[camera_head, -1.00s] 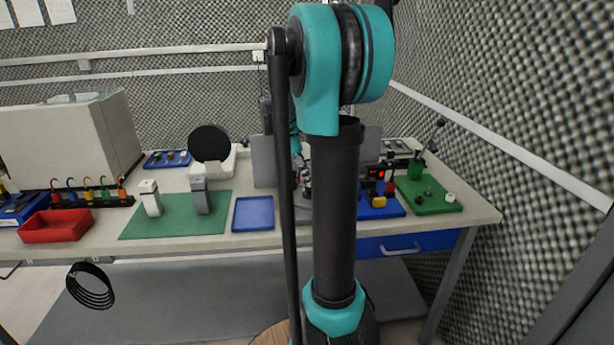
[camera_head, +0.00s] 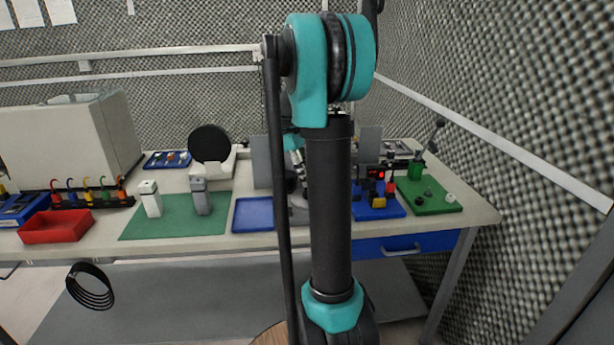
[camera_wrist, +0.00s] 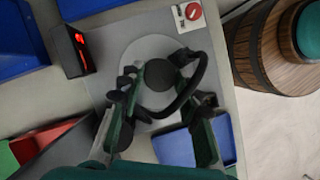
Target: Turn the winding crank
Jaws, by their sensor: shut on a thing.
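In the wrist view, a grey plate (camera_wrist: 113,84) carries a lighter grey disc (camera_wrist: 150,45). A dark round knob (camera_wrist: 158,76), seemingly the winding crank's grip, shows over the disc. My gripper (camera_wrist: 158,66) is shut on this knob, one fingertip on each side. A dark curved strip runs beside the right finger; I cannot tell what it belongs to. The rest of the crank is hidden by the knob and fingers. In the head view, my arm stands in front of this spot and hides the gripper and most of the crank.
A red-lit display (camera_wrist: 78,48) stands beside the plate, and a red round mark (camera_wrist: 193,12) is at its corner. A blue tray (camera_head: 253,214) lies close by. A blue board (camera_head: 378,206) and a green board (camera_head: 430,197) are to the right.

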